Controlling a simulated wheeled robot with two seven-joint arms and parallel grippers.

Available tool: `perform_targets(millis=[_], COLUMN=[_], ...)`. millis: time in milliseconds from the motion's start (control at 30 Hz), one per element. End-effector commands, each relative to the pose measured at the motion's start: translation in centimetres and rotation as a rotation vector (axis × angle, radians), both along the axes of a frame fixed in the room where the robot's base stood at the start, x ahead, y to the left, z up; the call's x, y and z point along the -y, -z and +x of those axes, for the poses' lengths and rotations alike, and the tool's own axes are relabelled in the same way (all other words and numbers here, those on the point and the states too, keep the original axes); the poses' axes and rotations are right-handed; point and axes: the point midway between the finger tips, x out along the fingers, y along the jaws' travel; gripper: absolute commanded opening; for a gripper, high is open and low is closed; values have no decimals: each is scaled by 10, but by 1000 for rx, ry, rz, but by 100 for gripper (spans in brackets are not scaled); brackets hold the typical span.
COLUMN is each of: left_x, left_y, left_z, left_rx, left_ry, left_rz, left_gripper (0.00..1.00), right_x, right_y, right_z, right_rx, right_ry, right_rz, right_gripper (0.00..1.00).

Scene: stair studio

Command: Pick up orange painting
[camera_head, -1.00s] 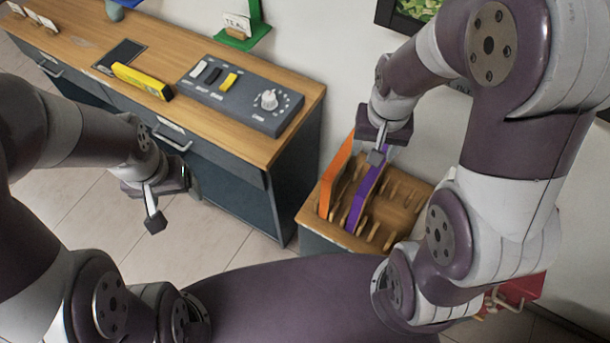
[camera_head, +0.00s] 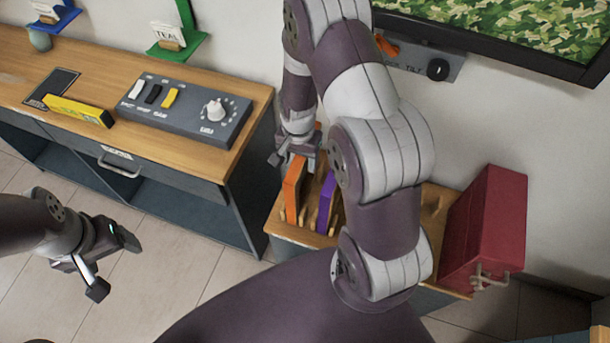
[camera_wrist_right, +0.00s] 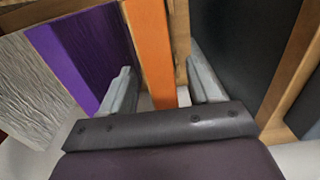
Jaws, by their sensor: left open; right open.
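The orange painting (camera_head: 293,190) stands upright in a slot of the wooden rack (camera_head: 275,226), at its left end. In the right wrist view the orange painting (camera_wrist_right: 152,50) shows as an edge-on slab between my two right fingers. My right gripper (camera_head: 299,152) is open at the top of the orange painting; in the wrist view its fingers (camera_wrist_right: 160,92) lie on either side, and I cannot tell whether they touch it. A purple painting (camera_head: 326,202) stands just right of it, and also shows in the wrist view (camera_wrist_right: 85,50). My left gripper (camera_head: 112,268) is open and empty over the floor.
A wooden counter (camera_head: 210,141) with a grey control panel (camera_head: 185,110) and a yellow box (camera_head: 78,110) stands left of the rack. A red box (camera_head: 485,225) sits at the rack's right. A framed green picture (camera_head: 540,25) hangs on the wall. Floor around my left gripper is clear.

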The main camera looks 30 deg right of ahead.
Motion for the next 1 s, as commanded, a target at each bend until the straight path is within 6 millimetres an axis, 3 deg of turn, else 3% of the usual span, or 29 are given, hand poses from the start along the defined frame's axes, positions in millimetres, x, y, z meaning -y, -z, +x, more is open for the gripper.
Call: perform_targets(millis=[133,300,333,667,1000], left_x=[0,0,0,0,0], left_y=[0,0,0,0,-4], left_z=[0,0,0,0,0], left_rx=[0,0,0,0,0], left_ry=[0,0,0,0,0], left_rz=[0,0,0,0,0], left_gripper=[79,79,79,79,79], right_x=[0,0,0,0,0], right_y=[0,-1,0,-4,-81], right_z=[0,0,0,0,1], right_rx=[0,0,0,0,4], right_ry=[0,0,0,-1,-1], right_rz=[0,0,0,0,0], right_gripper=[62,6,0,0,0])
